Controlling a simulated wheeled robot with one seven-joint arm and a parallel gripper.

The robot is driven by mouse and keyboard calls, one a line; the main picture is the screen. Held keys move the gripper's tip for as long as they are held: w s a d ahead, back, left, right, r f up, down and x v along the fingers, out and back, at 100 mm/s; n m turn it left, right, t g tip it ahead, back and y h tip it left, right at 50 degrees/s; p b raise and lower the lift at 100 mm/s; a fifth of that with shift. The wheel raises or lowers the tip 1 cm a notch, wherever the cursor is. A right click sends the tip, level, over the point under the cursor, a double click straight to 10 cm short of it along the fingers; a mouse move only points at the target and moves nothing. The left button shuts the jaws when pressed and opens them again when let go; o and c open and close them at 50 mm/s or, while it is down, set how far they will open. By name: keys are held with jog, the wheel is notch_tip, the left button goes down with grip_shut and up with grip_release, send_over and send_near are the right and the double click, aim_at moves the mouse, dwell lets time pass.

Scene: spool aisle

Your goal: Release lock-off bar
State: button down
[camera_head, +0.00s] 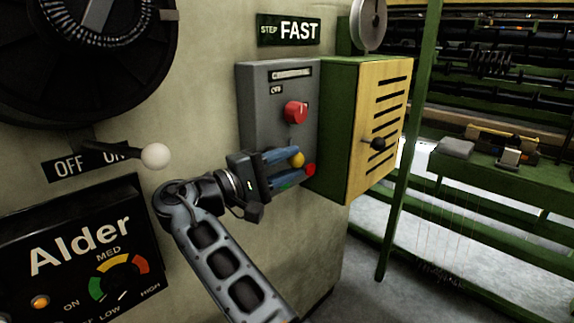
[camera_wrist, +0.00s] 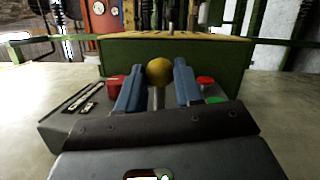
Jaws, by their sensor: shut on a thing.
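A short bar with a yellow ball end (camera_head: 298,159) stands out from the front of the grey control box (camera_head: 257,88). My gripper (camera_head: 286,168) reaches in from the left, with its blue fingers shut on this bar. In the wrist view the yellow ball (camera_wrist: 159,72) sits between the fingertips, and its thin stem runs down between the fingers. The lower front of the grey box is partly hidden by my gripper. No label reading lock-off is legible on the box.
A red knob (camera_head: 295,112) is above my gripper, and a red button (camera_head: 310,169) and a green button (camera_wrist: 216,100) are close beside the fingers. A green and yellow slotted box (camera_head: 378,130) juts out at right. A white-knobbed lever (camera_head: 155,156) is at left.

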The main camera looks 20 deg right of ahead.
aim_at(292, 161)
jog(key=c, duration=0.7)
grip_release()
jog(key=shift+c, duration=0.2)
jog(key=shift+r, duration=0.1)
jog(key=shift+r, duration=0.3)
jog(key=shift+o, duration=1.4)
jog(key=r, duration=0.2)
jog(key=d+r, duration=0.1)
jog(key=r, duration=0.1)
jog(key=shift+s+p, duration=0.15)
jog(key=shift+p, duration=0.15)
jog(key=s+d+r, duration=0.1)
jog(key=d+r, duration=0.1)
jog(key=d, duration=0.1)
jog(key=s+d+r, duration=0.2)
jog(key=d, duration=0.1)
jog(key=s+d+r, duration=0.2)
jog(key=d, duration=0.1)
jog(key=shift+s+d+p, duration=0.1)
jog(key=shift+s+p, duration=0.05)
jog(key=shift+p, duration=0.25)
jog(key=shift+c, duration=1.4)
jog(key=shift+c, duration=0.2)
